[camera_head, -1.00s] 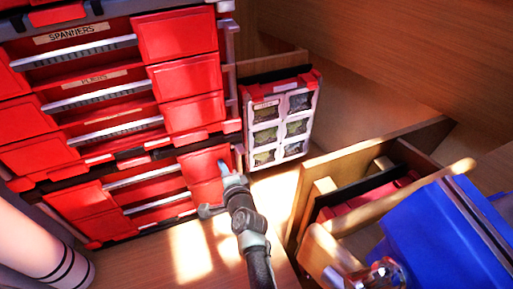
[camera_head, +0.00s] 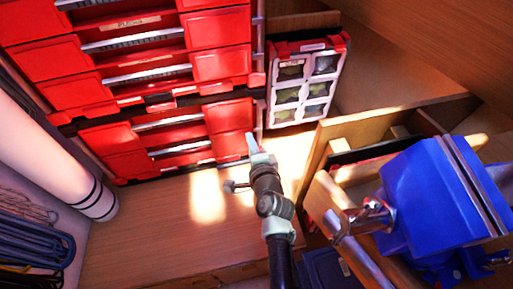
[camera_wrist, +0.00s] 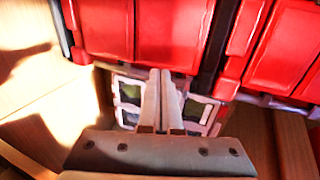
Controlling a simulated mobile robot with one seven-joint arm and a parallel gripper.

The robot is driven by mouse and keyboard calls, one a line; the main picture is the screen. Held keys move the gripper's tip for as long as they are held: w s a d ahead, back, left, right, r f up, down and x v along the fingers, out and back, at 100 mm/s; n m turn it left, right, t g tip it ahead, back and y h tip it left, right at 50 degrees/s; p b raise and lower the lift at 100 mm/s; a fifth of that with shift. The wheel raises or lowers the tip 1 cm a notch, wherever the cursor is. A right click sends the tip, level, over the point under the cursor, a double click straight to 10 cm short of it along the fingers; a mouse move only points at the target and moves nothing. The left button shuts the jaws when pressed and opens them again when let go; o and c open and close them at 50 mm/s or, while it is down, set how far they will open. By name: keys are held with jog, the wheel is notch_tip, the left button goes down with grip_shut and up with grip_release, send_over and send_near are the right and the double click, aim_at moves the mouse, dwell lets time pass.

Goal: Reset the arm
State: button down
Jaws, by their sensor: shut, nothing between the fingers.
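My gripper (camera_head: 250,140) is at the end of my dark arm, in the middle of the head view. It is in front of the lower right corner of the red tool drawers (camera_head: 222,62). In the wrist view my gripper (camera_wrist: 164,75) shows its two fingers side by side, shut with nothing between them. Behind the fingers in that view is the white-framed case (camera_wrist: 195,110) with clear windows, partly hidden by the gripper. The same case (camera_head: 299,105) stands to the right of the drawers in the head view.
A blue vise (camera_head: 425,195) with a metal handle is at the right, near a wooden drawer box (camera_head: 385,115). A white tube (camera_head: 50,150) leans at the left, above coiled lines (camera_head: 35,240). The wooden surface (camera_head: 170,225) at lower centre is clear and sunlit.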

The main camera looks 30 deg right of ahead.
jog(key=v, duration=0.5)
jog(key=shift+p, duration=0.4)
jog(key=w+a+r+n+t+y+p, duration=0.1)
jog(key=w+a+r+n+t+p, duration=0.2)
jog(key=r, duration=0.9)
jog(key=w+a+r+n+t+y, duration=0.1)
jog(key=w+a+r+n, duration=0.2)
jog(key=r, duration=1)
jog(key=w+a+r+n+t+p, duration=0.25)
jog(key=r+n, duration=0.25)
jog(key=r, duration=0.7)
jog(key=s+a+r+n+t+y+p, duration=0.1)
jog(key=s+a+r+n+t, duration=0.2)
jog(key=r, duration=0.8)
jog(key=s+a+r+n+t+y+p, duration=0.1)
jog(key=s+a+r+n, duration=0.3)
jog(key=r, duration=0.7)
jog(key=s+a+r+n+t+p, duration=0.2)
jog(key=s+a+r+n+t, duration=0.1)
jog(key=s+r, duration=0.8)
notch_tip(320, 180, up, 3)
jog(key=shift+a+r, duration=0.1)
jog(key=shift+a, duration=0.55)
jog(key=shift+w, duration=0.1)
